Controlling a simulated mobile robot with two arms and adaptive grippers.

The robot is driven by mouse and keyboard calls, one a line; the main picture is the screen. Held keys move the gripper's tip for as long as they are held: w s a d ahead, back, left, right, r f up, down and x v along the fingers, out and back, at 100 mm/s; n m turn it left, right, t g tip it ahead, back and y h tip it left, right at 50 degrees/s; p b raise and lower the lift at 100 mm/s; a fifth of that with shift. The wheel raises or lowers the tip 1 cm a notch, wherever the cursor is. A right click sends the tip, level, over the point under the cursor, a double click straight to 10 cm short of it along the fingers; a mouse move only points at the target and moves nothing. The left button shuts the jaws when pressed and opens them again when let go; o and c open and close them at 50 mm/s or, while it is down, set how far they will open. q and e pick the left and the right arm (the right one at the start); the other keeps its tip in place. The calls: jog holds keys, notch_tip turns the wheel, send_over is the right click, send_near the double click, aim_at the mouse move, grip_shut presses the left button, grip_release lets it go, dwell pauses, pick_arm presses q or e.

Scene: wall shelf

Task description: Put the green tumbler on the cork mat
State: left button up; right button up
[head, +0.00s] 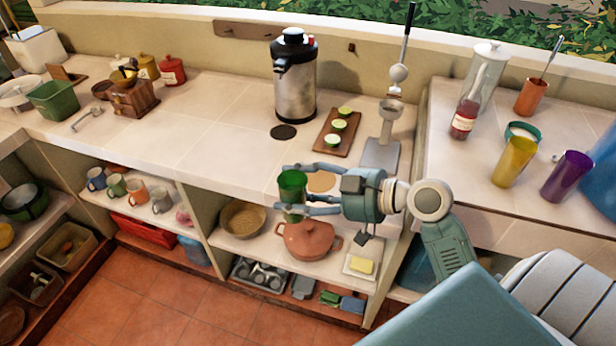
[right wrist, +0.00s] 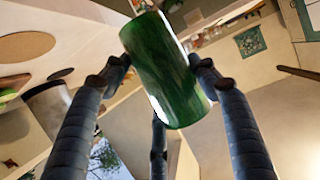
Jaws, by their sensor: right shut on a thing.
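The green tumbler (head: 292,189) is held between the fingers of my right gripper (head: 296,190), which is shut on it. In the head view it appears upright, in front of the counter's front edge. The tumbler (right wrist: 165,70) also fills the middle of the right wrist view, with the gripper's fingers (right wrist: 163,85) around it. The round cork mat (head: 321,182) lies on the counter just behind the gripper, partly hidden by it. The mat (right wrist: 26,46) also shows at the left of the right wrist view. My left gripper is not in view.
A steel urn (head: 295,85) stands behind, near a dark round mat (head: 283,132). A board with cut limes (head: 338,131) and a citrus press (head: 382,152) stand close to the cork mat. Yellow (head: 514,162) and purple tumblers (head: 566,177) stand right. A terracotta pot (head: 308,241) sits on the shelf below.

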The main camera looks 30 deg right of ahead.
jog(key=w+d+r+m+t+h+p, duration=0.1)
jog(key=w+d+r+m+h+p, duration=0.2)
jog(key=w+d+r+m+h, duration=1.05)
jog(key=shift+n+h, duration=0.35)
jog(key=shift+n, duration=0.1)
jog(key=f, duration=0.7)
jog(key=d+f+p, duration=0.1)
jog(key=f, duration=0.6)
jog(key=s+f, duration=0.1)
jog(key=f, duration=0.7)
jog(key=shift+d+p, duration=0.15)
jog(key=shift+p, duration=0.2)
jog(key=o, duration=1.4)
jog(key=shift+s, duration=0.1)
